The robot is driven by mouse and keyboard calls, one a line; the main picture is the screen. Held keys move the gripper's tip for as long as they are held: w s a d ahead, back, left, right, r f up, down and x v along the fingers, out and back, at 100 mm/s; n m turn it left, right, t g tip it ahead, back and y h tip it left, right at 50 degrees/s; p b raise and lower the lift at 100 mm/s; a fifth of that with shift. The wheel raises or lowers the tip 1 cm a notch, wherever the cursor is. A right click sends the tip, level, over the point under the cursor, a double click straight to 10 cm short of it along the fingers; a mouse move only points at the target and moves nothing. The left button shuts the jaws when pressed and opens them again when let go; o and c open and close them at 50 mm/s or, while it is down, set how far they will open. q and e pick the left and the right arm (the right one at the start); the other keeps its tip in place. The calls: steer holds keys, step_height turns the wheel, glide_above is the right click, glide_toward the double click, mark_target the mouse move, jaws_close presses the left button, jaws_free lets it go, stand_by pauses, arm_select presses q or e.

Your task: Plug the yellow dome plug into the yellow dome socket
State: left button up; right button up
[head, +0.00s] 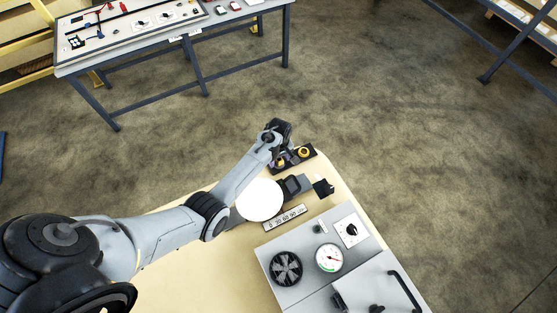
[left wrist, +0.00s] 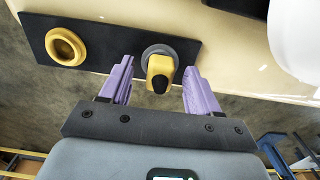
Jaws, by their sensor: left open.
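The yellow dome plug (left wrist: 160,68), with a dark tip, sits at a grey round base on a black plate (left wrist: 110,42) in the left wrist view. The yellow dome socket (left wrist: 66,46), a round yellow ring, is on the same plate to the left. My left gripper (left wrist: 156,85) is open, its purple fingers on either side of the plug with gaps visible. In the head view the gripper (head: 279,152) is over the plate's left part and partly hides the plug; the socket (head: 304,152) shows to the right. My right gripper is not in view.
The plate lies at the far end of a tan trolley top (head: 190,285). A white disc (head: 260,199), a scale strip (head: 286,219) and a grey panel box (head: 325,260) with fan, gauge and handle stand nearer. Another workbench (head: 150,40) is behind, across open floor.

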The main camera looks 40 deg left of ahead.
arm_select(q)
jaws_close()
stand_by(0.4)
steer(key=shift+r, duration=0.15)
steer(key=shift+r+p, duration=1.95)
steer(key=shift+p, duration=0.4)
steer(key=shift+r+p, duration=0.85)
steer(key=shift+r, duration=0.05)
